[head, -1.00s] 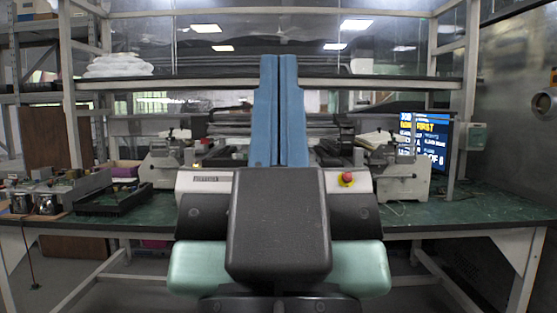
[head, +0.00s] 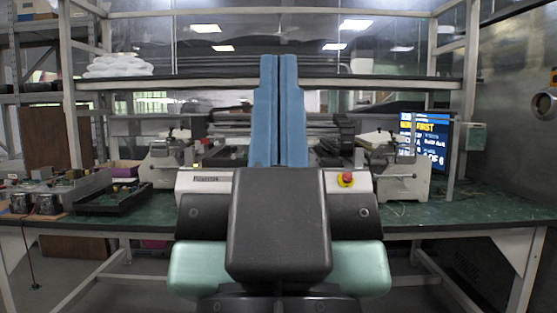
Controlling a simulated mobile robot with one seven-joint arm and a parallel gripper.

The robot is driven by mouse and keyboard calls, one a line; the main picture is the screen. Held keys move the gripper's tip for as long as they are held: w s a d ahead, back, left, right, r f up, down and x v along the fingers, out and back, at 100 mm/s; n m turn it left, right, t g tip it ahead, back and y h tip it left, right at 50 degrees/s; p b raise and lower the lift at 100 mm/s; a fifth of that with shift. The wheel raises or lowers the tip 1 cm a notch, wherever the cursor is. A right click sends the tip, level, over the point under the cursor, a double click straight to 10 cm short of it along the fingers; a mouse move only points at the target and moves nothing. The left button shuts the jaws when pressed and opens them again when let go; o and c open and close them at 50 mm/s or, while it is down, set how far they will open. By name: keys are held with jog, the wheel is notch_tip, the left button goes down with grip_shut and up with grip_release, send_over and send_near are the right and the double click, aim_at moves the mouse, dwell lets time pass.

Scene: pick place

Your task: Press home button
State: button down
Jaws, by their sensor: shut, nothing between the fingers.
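My gripper (head: 279,59) shows in the middle of the head view, with two long blue fingers standing side by side. They are shut, with only a thin dark line between them and nothing held. A red button with a yellow collar (head: 346,179) sits on a pale strip right of the dark block below the fingers. I cannot tell whether this strip belongs to my body. The fingers are left of the button and apart from it in the picture. No button can be made out as the home button.
A green-topped workbench (head: 480,208) spans the back, under a shelf (head: 400,84). Grey machines stand left (head: 165,160) and right (head: 405,175). A lit screen (head: 425,143) is at the right. Trays of parts (head: 112,200) lie at the left. Bare bench shows at the far right.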

notch_tip(320, 180, up, 38)
jog(key=p, duration=3.7)
jog(key=shift+f, duration=0.25)
jog(key=shift+w, duration=0.1)
